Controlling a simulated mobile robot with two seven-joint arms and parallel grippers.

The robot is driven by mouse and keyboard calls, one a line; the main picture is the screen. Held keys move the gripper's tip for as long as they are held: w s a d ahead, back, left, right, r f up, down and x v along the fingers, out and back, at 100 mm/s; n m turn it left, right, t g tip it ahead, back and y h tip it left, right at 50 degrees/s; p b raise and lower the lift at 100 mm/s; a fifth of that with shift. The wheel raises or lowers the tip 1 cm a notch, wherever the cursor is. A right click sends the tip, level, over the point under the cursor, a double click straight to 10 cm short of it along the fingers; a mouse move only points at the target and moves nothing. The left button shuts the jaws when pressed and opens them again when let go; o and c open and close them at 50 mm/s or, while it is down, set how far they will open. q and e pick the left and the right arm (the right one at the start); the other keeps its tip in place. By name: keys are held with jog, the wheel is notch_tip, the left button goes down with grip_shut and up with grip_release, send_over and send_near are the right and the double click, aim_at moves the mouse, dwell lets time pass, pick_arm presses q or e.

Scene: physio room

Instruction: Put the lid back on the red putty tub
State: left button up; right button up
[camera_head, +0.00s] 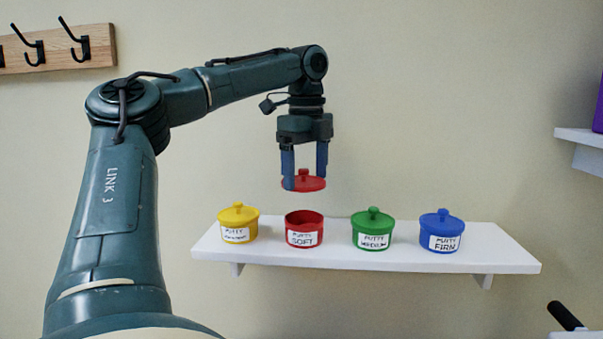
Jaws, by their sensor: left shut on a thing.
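The red putty tub (304,229) stands open on the white shelf, with a label that reads "PUTTY SOFT". The red lid (311,184) hangs level a little above the tub's open top, with a clear gap between them. My left gripper (304,176) points straight down and is shut on the red lid, with its blue fingers on either side of the lid's knob. My right gripper is not in view.
The white shelf (505,257) also holds a lidded yellow tub (238,223) left of the red one, and lidded green (372,229) and blue (441,231) tubs to its right. A hook rail (55,50) is on the wall at upper left.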

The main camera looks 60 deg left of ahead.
pick_arm(q)
jog(key=shift+f, duration=3.1)
jog(key=shift+d+f, duration=0.1)
jog(key=shift+f, duration=0.05)
jog(key=o, duration=0.9)
jog(key=shift+o, duration=0.2)
jog(key=shift+r, duration=3.5)
grip_shut()
